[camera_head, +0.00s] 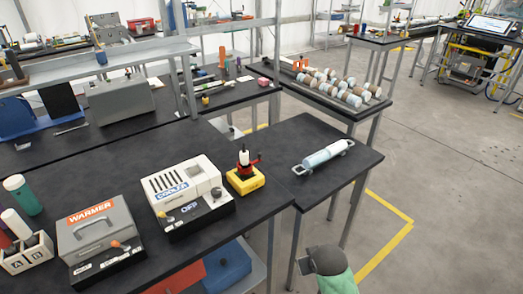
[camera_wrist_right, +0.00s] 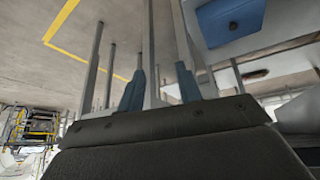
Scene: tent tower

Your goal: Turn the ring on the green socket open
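I cannot make out a green socket with a ring for certain in either view. A yellow block (camera_head: 246,181) at the right end of the long black bench carries a red and black fitting (camera_head: 247,165) with a white cylinder (camera_head: 244,155) upright in it. A green tube with a white top (camera_head: 25,197) stands at the bench's left. My right gripper (camera_wrist_right: 161,85) shows in the right wrist view with its two blue fingers apart and nothing between them; it points at the floor and table legs. My left gripper is not in view.
A grey WARMER box (camera_head: 95,232), a white COOLER box (camera_head: 180,185) and an A/B rack (camera_head: 27,255) stand on the bench. A side table (camera_head: 345,180) holds a pale cylinder in a handled cradle (camera_head: 324,157). A tray of several rolls (camera_head: 335,88) lies behind.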

